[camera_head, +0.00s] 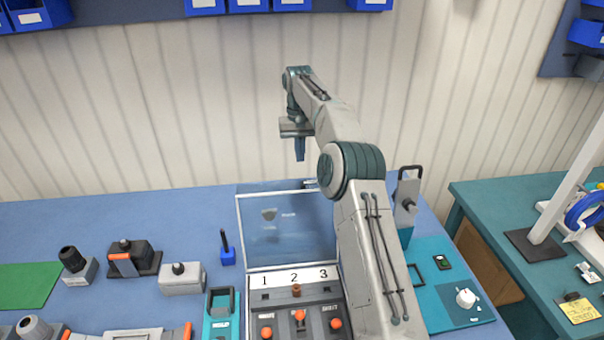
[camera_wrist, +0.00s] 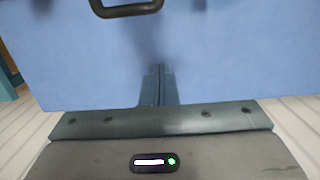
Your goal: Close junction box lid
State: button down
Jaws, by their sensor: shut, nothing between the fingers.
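The junction box (camera_head: 293,281) stands at the front middle of the blue table, with a pale strip marked 1, 2, 3 and orange knobs. Its clear lid (camera_head: 262,236) with a light frame stands open behind that strip; my arm hides its right side. My gripper (camera_head: 300,157) points down above the lid's top edge, apart from it in the picture. Its blue fingers are shut and empty; they also show in the wrist view (camera_wrist: 158,84) over blue surface. A dark loop handle (camera_wrist: 127,8) is at the top of the wrist view; I cannot tell what it belongs to.
A small blue holder (camera_head: 228,256) with a dark pen-like piece stands left of the lid. Several grey fittings, such as a block (camera_head: 182,279), lie further left. A grey upright plate (camera_head: 406,205) with a black handle stands right of my arm. The back left tabletop is clear.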

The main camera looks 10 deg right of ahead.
jog(key=s+f+b, duration=0.4)
jog(key=b, duration=0.1)
jog(key=shift+s+f+b, duration=0.15)
jog(key=shift+b, duration=0.15)
dwell(0.4)
jog(key=shift+s, duration=0.1)
